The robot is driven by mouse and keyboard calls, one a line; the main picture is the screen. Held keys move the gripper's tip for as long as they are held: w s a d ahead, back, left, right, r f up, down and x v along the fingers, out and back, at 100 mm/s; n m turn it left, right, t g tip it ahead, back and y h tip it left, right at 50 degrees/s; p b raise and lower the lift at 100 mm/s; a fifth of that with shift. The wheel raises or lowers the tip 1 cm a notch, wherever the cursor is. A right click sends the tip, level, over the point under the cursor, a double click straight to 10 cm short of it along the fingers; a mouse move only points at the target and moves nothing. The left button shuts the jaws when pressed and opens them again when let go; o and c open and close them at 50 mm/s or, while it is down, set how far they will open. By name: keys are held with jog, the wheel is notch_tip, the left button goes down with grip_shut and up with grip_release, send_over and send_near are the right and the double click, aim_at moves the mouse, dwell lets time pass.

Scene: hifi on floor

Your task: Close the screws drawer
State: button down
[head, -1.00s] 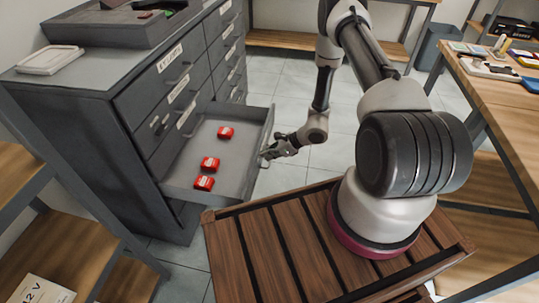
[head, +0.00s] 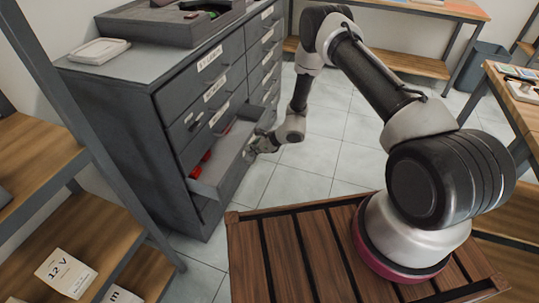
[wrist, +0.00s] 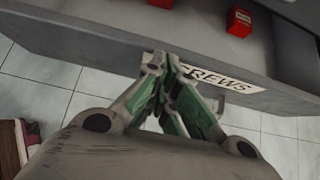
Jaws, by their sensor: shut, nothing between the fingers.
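The screws drawer (head: 232,168) is partly open, low in the grey cabinet (head: 130,130). Its front carries a white label reading "...REWS" in the wrist view (wrist: 235,82), partly hidden by my fingers. Red boxes (head: 200,166) lie inside the drawer; two red boxes also show in the wrist view, one of them near the top middle (wrist: 239,22). My gripper (head: 262,146) is shut and empty, with its fingertips at the outer face of the drawer front. In the wrist view the fingertips (wrist: 165,62) meet the label's left part; whether they touch cannot be told for sure.
The other drawers in view look shut. A grey tray (head: 170,22) and a white device (head: 98,50) sit on the cabinet. A wooden shelf (head: 90,225) stands at the left, and a workbench (head: 515,95) at the right. Tiled floor (head: 335,160) is free beyond my base.

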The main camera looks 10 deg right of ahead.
jog(key=w+a, duration=0.4)
jog(key=a, duration=0.4)
jog(key=shift+w, duration=0.25)
